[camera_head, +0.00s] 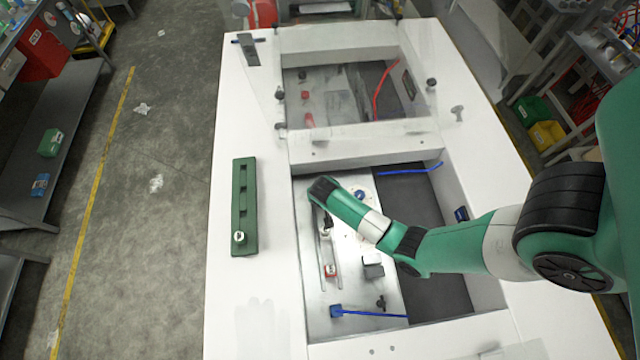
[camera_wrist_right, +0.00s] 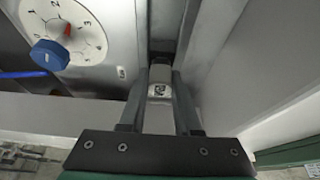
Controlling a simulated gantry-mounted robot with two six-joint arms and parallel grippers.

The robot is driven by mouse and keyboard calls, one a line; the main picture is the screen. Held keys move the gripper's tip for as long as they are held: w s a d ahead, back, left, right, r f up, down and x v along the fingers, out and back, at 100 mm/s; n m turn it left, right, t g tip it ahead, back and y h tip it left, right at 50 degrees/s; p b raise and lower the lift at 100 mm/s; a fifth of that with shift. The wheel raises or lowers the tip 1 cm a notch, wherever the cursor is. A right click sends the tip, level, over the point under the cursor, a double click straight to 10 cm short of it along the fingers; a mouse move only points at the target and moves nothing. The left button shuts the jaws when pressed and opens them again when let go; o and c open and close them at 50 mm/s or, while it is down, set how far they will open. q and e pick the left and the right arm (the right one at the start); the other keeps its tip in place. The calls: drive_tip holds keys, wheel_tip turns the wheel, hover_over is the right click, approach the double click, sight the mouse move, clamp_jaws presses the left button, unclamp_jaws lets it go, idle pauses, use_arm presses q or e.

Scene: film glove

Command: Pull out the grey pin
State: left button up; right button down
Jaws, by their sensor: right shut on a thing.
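My right arm reaches in from the right in the head view, and its gripper (camera_head: 326,222) points down over the metal panel, largely hidden by the wrist. In the right wrist view my right gripper (camera_wrist_right: 160,100) is shut on a light grey pin (camera_wrist_right: 160,91) with a small dark printed mark on its end. The pin sits between the two fingers, in line with a metal channel. Whether its far end is still seated cannot be seen. My left gripper is not in view.
A dial with a blue knob (camera_wrist_right: 50,55) is close beside the gripper. A red-and-white piece (camera_head: 330,271), a grey block (camera_head: 372,266) and a blue cable (camera_head: 375,314) are on the panel (camera_head: 318,312). A green slotted holder (camera_head: 243,185) lies on the white frame (camera_head: 225,290).

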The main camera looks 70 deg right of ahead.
drive_tip(key=shift+r, duration=0.15)
drive_tip(key=shift+r, duration=2.05)
drive_tip(key=shift+r, duration=1.5)
